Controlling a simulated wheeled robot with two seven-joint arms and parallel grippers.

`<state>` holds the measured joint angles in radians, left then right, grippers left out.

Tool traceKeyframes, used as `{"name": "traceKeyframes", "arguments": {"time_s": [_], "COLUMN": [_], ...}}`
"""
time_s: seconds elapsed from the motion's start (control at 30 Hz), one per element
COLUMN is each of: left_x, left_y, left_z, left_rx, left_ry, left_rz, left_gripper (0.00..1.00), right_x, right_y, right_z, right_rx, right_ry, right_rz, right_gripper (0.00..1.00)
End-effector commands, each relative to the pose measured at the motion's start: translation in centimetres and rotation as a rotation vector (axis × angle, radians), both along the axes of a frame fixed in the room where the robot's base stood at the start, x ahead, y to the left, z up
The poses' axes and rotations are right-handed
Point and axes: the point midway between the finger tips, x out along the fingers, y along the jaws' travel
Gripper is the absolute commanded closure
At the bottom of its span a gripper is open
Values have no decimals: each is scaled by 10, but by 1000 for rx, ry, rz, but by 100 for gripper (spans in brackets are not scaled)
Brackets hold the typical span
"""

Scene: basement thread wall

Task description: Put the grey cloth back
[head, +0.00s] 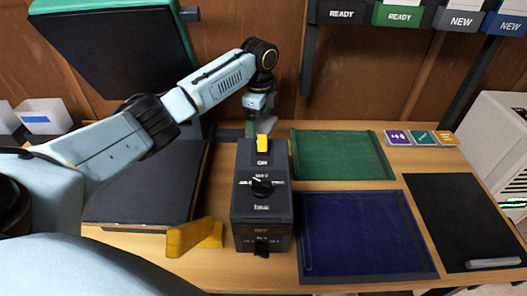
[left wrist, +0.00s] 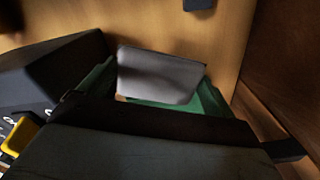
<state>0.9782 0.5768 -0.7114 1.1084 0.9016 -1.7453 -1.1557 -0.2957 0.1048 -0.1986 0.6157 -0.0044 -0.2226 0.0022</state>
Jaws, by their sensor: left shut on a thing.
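The grey cloth (left wrist: 160,76) shows in the left wrist view as a flat grey piece, standing tilted at a green open holder (left wrist: 212,100). In the head view only a small grey piece of it (head: 268,125) shows behind the black control box. My left gripper (head: 256,112) is down behind that box, beside the back wall, shut on the cloth. Its fingertips are mostly hidden. I cannot tell whether the cloth touches the bottom of the holder. My right gripper is not in view.
The black control box (head: 262,213) with a knob and yellow switch stands in front of my left gripper. A green mat (head: 340,155), a blue mat (head: 365,235) and a black mat (head: 465,220) lie to the right. A yellow block (head: 195,237) is at the front.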

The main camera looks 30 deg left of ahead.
Motion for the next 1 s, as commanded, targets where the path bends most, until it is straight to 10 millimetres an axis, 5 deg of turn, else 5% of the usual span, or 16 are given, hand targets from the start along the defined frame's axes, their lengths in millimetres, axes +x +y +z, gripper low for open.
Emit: {"name": "traceKeyframes", "arguments": {"time_s": [0.23,0.7,1.0], "left_x": [-2,-2,-1], "left_y": [2,2,2], "left_z": [-46,-97,-99], "left_rx": [0,2,1], "left_ry": [4,3,1], "left_rz": [-6,-5,-6], "left_gripper": [31,31,31], "right_x": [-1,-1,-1], "right_y": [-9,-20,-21], "right_z": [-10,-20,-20], "right_rx": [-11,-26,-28], "right_ry": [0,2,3], "right_rz": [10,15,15], "right_gripper": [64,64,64]}}
